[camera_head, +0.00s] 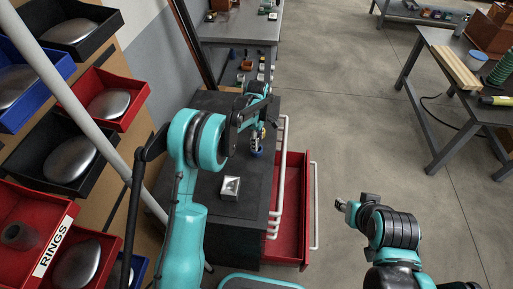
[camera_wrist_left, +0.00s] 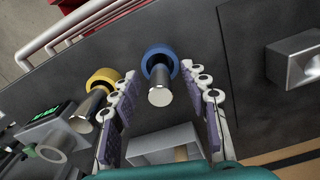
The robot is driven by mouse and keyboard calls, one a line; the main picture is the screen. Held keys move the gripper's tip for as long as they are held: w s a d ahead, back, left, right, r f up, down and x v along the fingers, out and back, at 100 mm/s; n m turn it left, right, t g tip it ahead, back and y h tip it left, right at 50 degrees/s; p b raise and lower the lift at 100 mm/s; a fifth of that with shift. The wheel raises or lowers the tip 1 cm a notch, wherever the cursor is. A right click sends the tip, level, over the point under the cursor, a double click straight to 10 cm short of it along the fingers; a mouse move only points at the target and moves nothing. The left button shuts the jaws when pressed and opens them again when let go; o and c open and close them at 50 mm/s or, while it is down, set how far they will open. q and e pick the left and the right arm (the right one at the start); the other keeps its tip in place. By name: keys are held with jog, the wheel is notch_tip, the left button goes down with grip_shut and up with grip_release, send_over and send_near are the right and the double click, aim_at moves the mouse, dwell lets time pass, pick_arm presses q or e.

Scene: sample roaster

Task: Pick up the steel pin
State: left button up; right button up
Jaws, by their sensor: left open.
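A steel pin (camera_wrist_left: 160,92) stands in a blue collar (camera_wrist_left: 160,58) in the left wrist view. My left gripper (camera_wrist_left: 164,84) is open, with one finger on each side of the pin and a visible gap on both sides. In the head view my left gripper (camera_head: 257,136) is over the dark cabinet top, and the blue collar (camera_head: 256,153) shows just below it. A second steel cylinder with a yellow collar (camera_wrist_left: 103,78) stands just outside the left finger. My right gripper (camera_head: 346,206) is over the floor at the right, away from the cabinet; its jaws are unclear.
A grey box-like metal piece (camera_head: 230,187) sits on the cabinet top (camera_head: 208,215). A device with a green display (camera_wrist_left: 50,125) is left in the wrist view. An open red drawer (camera_head: 291,215) sticks out right of the cabinet. Bins (camera_head: 110,110) line the left wall.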

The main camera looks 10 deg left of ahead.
pick_arm(q)
jog(key=shift+f, duration=0.75)
jog(key=shift+r, duration=0.1)
grip_shut()
